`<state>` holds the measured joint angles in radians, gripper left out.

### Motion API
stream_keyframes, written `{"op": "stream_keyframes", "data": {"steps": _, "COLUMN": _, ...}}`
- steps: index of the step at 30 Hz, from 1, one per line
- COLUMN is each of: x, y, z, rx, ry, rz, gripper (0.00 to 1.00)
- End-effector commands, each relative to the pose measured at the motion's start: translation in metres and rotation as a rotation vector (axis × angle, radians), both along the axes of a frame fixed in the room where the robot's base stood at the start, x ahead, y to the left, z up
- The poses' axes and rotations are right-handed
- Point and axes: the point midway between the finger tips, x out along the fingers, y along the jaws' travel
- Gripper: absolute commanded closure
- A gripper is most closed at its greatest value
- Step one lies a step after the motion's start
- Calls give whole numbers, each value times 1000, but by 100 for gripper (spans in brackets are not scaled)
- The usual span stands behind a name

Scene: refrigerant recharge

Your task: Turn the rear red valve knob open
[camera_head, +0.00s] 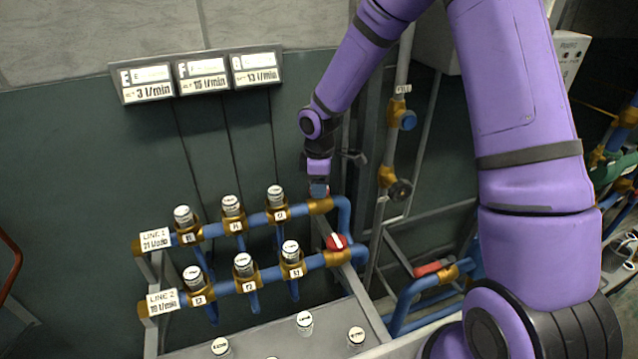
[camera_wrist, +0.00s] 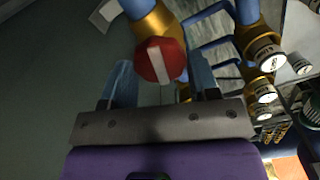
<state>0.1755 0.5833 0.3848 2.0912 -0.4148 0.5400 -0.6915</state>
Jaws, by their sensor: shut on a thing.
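The rear red valve knob (camera_wrist: 160,60) is round and red with a white bar across its face, on a brass fitting (camera_wrist: 158,24) in the wrist view. My gripper (camera_wrist: 159,66) has one finger on each side of it and is shut on it. In the head view my gripper (camera_head: 319,188) points down at the right end of the rear pipe, LINE 1, above its brass fitting (camera_head: 320,205). There it hides most or all of the rear knob. The front red knob (camera_head: 336,241), with a white bar, sits apart at the end of LINE 2.
Capped valves stand along both blue pipes, such as one on LINE 1 (camera_head: 233,208) and one on LINE 2 (camera_head: 243,267). A flow-rate panel (camera_head: 200,75) hangs on the wall. A vertical pipe (camera_head: 390,150) and a red-handled valve (camera_head: 432,267) are to the right.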

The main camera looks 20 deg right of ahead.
Motion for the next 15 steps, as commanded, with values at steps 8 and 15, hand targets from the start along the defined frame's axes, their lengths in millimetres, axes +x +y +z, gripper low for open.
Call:
{"op": "stream_keyframes", "data": {"steps": 8, "x": 1, "y": 0, "z": 1, "rx": 0, "ry": -3, "rz": 239, "gripper": 31}}
{"op": "stream_keyframes", "data": {"steps": 15, "x": 1, "y": 0, "z": 0, "rx": 1, "ry": -1, "rz": 236, "gripper": 26}}
